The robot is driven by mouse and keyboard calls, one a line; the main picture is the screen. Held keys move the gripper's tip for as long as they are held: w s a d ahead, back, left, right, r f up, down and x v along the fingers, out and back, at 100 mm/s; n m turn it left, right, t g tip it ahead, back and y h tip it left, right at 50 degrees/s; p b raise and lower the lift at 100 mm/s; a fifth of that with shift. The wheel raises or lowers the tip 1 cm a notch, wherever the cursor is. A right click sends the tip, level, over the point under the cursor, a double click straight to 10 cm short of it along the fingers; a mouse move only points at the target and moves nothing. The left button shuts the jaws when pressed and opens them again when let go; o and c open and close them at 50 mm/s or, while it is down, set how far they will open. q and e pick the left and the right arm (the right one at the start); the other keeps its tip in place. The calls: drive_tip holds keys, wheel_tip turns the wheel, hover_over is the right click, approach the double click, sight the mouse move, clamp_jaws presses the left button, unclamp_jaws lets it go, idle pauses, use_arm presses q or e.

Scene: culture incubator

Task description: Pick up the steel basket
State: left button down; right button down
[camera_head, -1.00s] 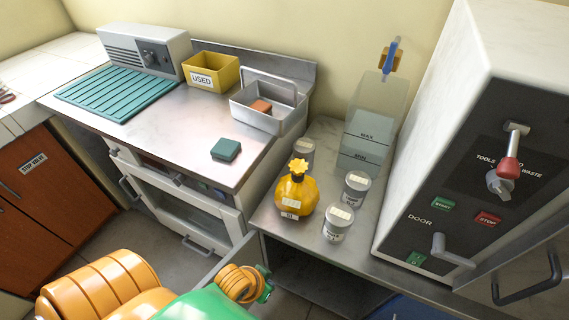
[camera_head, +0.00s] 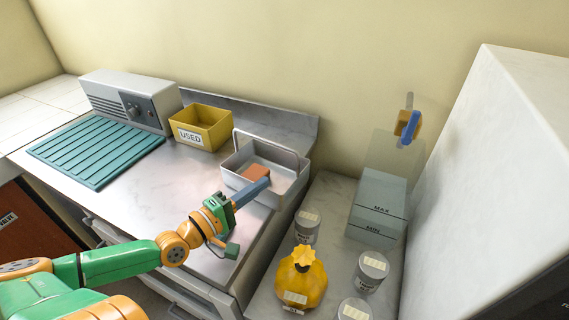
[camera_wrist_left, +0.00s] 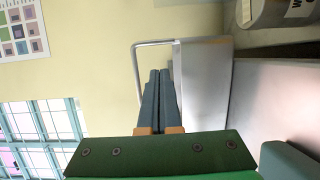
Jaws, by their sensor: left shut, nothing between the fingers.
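The steel basket (camera_head: 292,192) is an open grey metal bin with an upright wire handle. It stands on the counter's right end, with an orange-brown block (camera_head: 256,172) inside. My left gripper (camera_head: 267,181) reaches in from the front left. Its dark fingers are shut with nothing between them, and in the head view their tips overlap the basket's front side. In the left wrist view the closed fingers (camera_wrist_left: 160,72) point toward the wire handle (camera_wrist_left: 136,75), just beside the basket's grey wall (camera_wrist_left: 203,80). I cannot tell whether they touch it. My right gripper is not in view.
A yellow bin marked USED (camera_head: 205,128) stands left of the basket, with a grey machine (camera_head: 130,98) and teal ribbed mat (camera_head: 95,150) beyond. A white cabinet (camera_head: 480,150) stands right.

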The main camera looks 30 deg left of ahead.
use_arm(q)
drive_tip(key=x, duration=0.7)
drive_tip(key=shift+w+d, duration=0.15)
drive_tip(key=shift+w, duration=0.2)
drive_tip(key=shift+w+d, duration=0.25)
drive_tip(key=shift+w, duration=0.05)
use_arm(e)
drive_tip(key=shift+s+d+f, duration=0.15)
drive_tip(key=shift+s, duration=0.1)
use_arm(q)
drive_tip(key=shift+a, duration=0.1)
